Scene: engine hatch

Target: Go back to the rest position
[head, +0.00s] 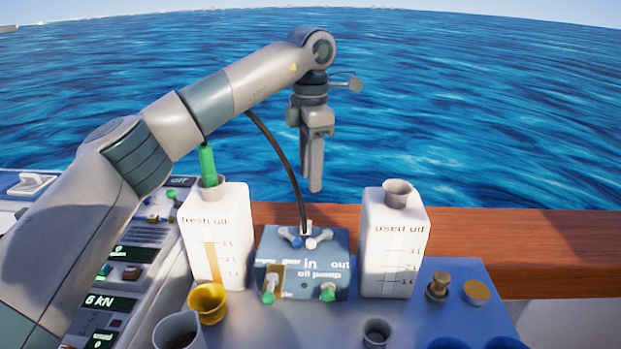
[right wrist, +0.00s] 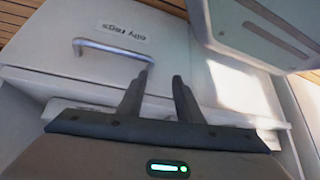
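My left arm reaches in from the left in the head view, and its gripper (head: 315,188) hangs pointing down above and behind the oil pump (head: 340,265), apart from it. Its fingers are seen side-on, so any gap between them cannot be told; no held object shows. My right gripper (right wrist: 160,75) shows only in the right wrist view. Its two dark fingers are apart with nothing between them, in front of a white cabinet with a metal handle (right wrist: 112,49) and an "oily rags" label (right wrist: 123,32).
The fresh oil bottle (head: 232,240) has a green piece (head: 208,165) in its neck. The used oil bottle (head: 375,250) stands right of the pump. A dark hose (head: 285,165) rises from the pump behind my arm. A yellow cup (head: 208,302) and caps stand in front.

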